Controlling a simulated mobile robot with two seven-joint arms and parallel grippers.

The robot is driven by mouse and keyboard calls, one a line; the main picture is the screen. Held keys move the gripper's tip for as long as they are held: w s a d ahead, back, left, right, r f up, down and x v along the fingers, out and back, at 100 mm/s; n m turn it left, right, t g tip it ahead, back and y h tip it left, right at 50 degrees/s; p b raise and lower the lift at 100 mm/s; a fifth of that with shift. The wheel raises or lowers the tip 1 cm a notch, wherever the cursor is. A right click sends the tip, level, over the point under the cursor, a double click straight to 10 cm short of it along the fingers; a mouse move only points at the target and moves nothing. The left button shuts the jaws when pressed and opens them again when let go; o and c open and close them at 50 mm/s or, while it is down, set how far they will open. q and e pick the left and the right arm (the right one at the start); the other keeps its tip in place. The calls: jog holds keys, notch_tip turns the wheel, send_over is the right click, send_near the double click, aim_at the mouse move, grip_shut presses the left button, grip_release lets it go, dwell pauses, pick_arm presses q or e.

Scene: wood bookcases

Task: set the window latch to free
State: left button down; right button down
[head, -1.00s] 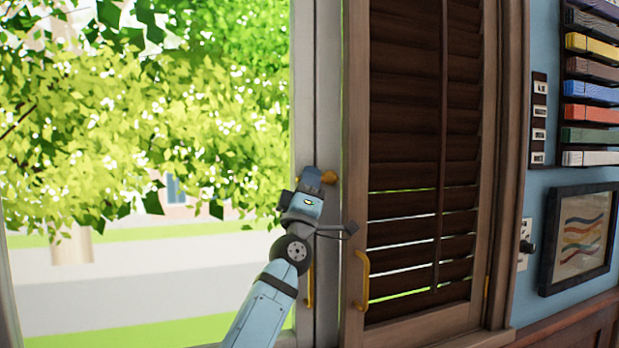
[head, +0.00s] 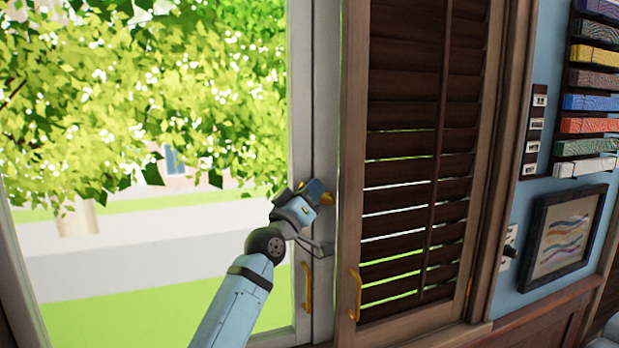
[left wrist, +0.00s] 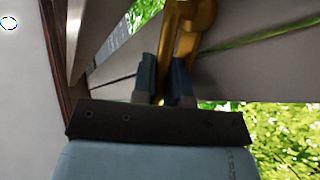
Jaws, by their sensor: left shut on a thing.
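The window latch (head: 327,198) is a small brass piece on the pale window frame, at the edge by the shutter. Most of it is hidden behind my left gripper (head: 317,190) in the head view. In the left wrist view the brass latch (left wrist: 190,32) runs down between the two dark fingers of my left gripper (left wrist: 164,80), which is shut on it. My left arm reaches up to it from below. Which setting the latch is in cannot be told. My right gripper is not in view.
A brown louvred shutter (head: 408,199) stands just right of the latch, with a brass handle (head: 354,295) low on its edge. Another brass handle (head: 307,288) is on the window frame below the latch. A small framed picture (head: 566,240) hangs at right.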

pick_arm(q)
jog(key=shift+r, duration=0.1)
dwell(0.5)
jog(key=c, duration=1.4)
grip_release()
jog(key=shift+c, duration=0.2)
jog(key=b+v, duration=0.2)
jog(key=v, duration=1.1)
jog(key=shift+s+a+b, duration=0.25)
jog(key=shift+s+b, duration=0.1)
jog(key=shift+b, duration=0.05)
